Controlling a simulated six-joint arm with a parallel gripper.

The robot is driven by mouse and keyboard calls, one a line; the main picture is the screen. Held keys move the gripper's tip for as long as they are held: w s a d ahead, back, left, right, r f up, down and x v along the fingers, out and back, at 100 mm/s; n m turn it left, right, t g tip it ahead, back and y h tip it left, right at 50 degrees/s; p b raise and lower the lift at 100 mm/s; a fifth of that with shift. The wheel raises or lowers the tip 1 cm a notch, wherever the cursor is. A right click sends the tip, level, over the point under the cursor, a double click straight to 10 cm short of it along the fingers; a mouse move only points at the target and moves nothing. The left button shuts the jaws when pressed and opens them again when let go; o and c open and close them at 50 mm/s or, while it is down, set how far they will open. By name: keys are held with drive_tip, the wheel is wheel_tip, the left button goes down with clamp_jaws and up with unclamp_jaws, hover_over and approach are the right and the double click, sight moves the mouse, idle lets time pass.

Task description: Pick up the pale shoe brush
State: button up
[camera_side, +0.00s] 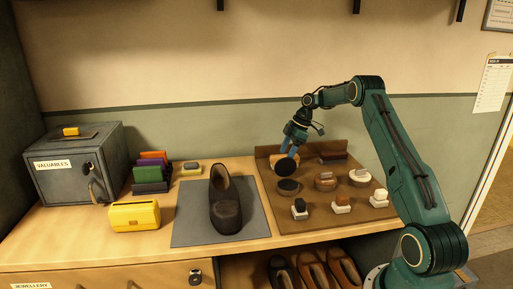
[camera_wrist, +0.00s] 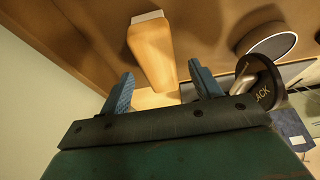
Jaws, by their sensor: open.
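The pale shoe brush (camera_wrist: 151,52) has a tan wooden body with a white patch at its far end in the wrist view. In the side view its tan body (camera_side: 277,157) shows only in part at the back left of the brown board, behind a dark round lid and my gripper. My gripper (camera_side: 289,149) is low over that corner. In the wrist view its two blue fingers (camera_wrist: 160,78) are apart, with the near end of the brush between or just beyond them. I cannot tell whether they touch it.
The dark round lid (camera_side: 285,168) stands tilted close to my gripper; it also shows beside the right finger (camera_wrist: 258,83). The brown board (camera_side: 272,208) holds several tins, small brushes and a dark red brush (camera_side: 333,157). A brown shoe (camera_side: 225,203) stands on a grey mat to the left.

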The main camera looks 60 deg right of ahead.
sight(285, 156)
drive_tip(key=shift+x, duration=1.2)
drive_tip(key=shift+f, duration=0.25)
idle(0.3)
drive_tip(key=c, duration=1.1)
drive_tip(key=shift+r, duration=5.25)
